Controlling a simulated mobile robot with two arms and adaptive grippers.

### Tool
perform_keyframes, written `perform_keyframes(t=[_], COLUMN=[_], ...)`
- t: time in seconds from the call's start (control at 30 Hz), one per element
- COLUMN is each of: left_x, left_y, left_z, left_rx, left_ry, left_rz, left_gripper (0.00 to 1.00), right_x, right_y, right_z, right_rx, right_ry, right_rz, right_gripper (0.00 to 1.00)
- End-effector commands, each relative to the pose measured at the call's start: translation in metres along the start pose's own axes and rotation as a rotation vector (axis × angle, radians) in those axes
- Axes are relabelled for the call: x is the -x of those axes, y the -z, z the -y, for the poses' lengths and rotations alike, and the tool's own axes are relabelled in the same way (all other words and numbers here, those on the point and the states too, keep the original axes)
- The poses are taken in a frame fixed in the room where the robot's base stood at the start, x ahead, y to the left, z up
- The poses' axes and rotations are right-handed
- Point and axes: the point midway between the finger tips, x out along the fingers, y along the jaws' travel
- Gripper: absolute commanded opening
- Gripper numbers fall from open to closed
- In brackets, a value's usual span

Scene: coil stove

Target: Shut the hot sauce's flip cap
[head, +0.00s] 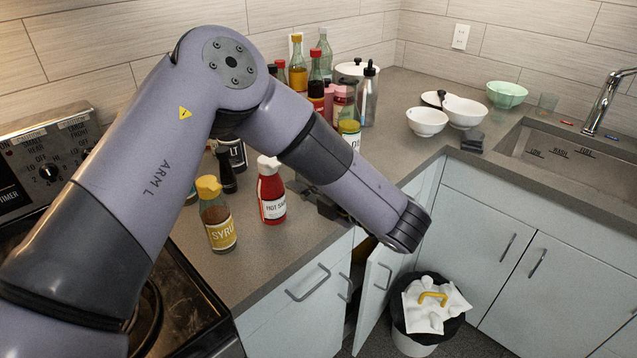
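The hot sauce (272,192) is a red bottle with a white cap (269,165) and a white label. It stands upright near the counter's front edge, right of the syrup bottle. The cap is too small to tell whether its lid is up or down. My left arm arches over from the left, and its forearm passes to the right of the bottle. Dark parts of my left gripper (318,197) show beside the forearm, right of the hot sauce and apparently apart from it. The forearm hides most of this gripper, so its opening is unclear. My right gripper is out of view.
The syrup bottle (216,214) stands close left of the hot sauce, with a dark bottle (226,169) behind. Several bottles crowd the back counter. A cabinet door (377,283) hangs open below, near a full trash bin (429,312). The stove (180,310) lies at left.

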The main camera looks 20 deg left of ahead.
Motion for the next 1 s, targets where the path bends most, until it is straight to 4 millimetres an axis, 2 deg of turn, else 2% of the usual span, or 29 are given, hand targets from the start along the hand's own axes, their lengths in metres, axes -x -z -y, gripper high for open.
perform_keyframes(t=[0.1, 0.3, 0.47, 0.87, 0.97, 1.0], left_x=[0.026, 0.051, 0.058, 0.058, 0.061, 0.065], left_y=[-0.001, -0.001, 0.0, 0.0, 0.0, -0.001], left_z=[-0.001, 0.0, 0.0, 0.001, 0.012, 0.024], left_rx=[0.0, 0.0, -0.001, -0.001, -0.017, -0.033], left_ry=[-0.003, -0.001, 0.0, 0.002, 0.04, 0.079], left_rz=[0.005, 0.001, -0.001, -0.001, -0.003, -0.003], left_gripper=[0.25, 0.25, 0.25, 0.25, 0.25, 0.25], right_x=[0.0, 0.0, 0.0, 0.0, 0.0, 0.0], right_y=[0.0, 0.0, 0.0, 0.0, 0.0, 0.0], right_z=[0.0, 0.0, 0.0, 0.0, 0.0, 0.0], right_rx=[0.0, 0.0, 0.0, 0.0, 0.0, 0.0], right_ry=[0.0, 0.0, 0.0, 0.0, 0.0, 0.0], right_rz=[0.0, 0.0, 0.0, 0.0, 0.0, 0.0], right_gripper=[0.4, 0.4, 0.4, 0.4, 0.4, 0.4])
